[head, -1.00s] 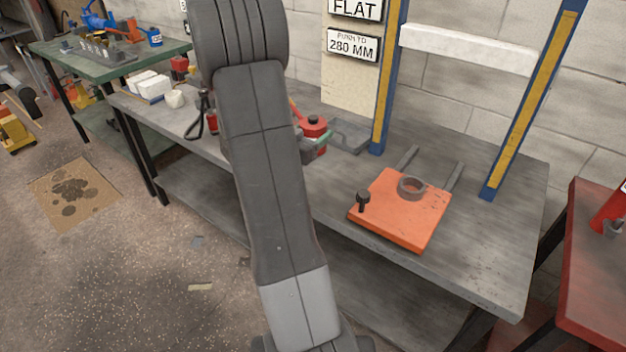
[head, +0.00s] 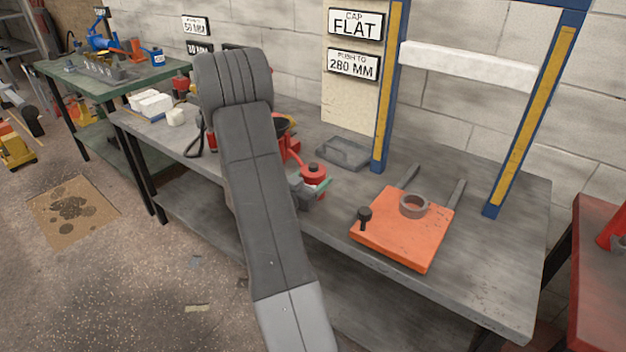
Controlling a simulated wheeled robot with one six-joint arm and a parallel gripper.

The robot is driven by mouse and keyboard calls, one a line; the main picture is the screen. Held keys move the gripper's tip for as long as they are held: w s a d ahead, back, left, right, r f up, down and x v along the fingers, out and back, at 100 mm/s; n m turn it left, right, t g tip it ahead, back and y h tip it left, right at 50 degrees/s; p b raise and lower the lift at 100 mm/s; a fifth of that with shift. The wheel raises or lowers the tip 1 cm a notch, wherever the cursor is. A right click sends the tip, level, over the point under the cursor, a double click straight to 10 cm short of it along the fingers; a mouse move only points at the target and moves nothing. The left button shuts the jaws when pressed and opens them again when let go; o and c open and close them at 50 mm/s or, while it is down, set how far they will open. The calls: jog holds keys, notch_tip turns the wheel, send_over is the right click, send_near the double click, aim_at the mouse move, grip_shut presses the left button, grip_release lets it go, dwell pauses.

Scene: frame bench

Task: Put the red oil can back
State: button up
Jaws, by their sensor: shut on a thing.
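The red oil can (head: 313,172) has a dark cap on top and a red spout reaching up to the left. It is in the middle of the head view, by the front edge of the bench. My gripper (head: 310,190) is at the can and shut on it; a green strip shows beside the can's body. My arm hides part of the gripper and the can's left side. I cannot tell whether the can's base touches the bench. A shallow grey tray (head: 343,153) lies on the bench behind the can and appears empty.
An orange plate (head: 395,232) with a grey ring (head: 413,206) and a black knob lies to the right. A blue and yellow press frame (head: 385,110) stands behind it. White blocks (head: 152,103) lie at the bench's left. Bare bench top shows around the tray.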

jog(key=shift+f, duration=0.1)
jog(key=o, duration=1.3)
jog(key=shift+r, duration=0.25)
jog(key=v, duration=1.2)
jog(key=shift+f, duration=0.1)
